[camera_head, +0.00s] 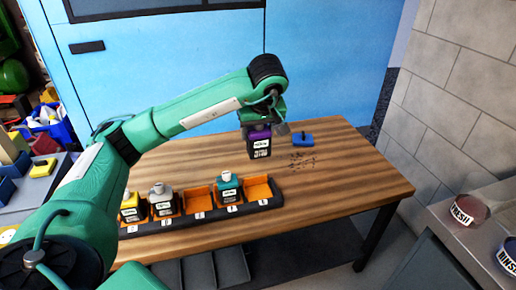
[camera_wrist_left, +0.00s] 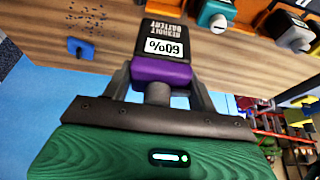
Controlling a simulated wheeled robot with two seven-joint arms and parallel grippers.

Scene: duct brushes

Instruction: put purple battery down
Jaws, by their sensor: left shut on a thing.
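My left gripper (camera_head: 277,130) is shut on the purple battery (camera_head: 258,142), which has a purple top and a black body with a white label. In the head view it is held over the back part of the wooden table. In the left wrist view the battery (camera_wrist_left: 162,62) sits between the two fingers of my left gripper (camera_wrist_left: 158,92), and its label reads 60%. I cannot tell from these views how far its lower end is from the table top. My right gripper is in neither view.
A black rack (camera_head: 282,204) with orange slots stands on the wooden table (camera_head: 345,180). It holds yellow, grey and teal batteries (camera_head: 229,188); two slots look empty. A blue brush-like object (camera_head: 297,140) and dark specks lie at the back right. Two tins stand on the right counter.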

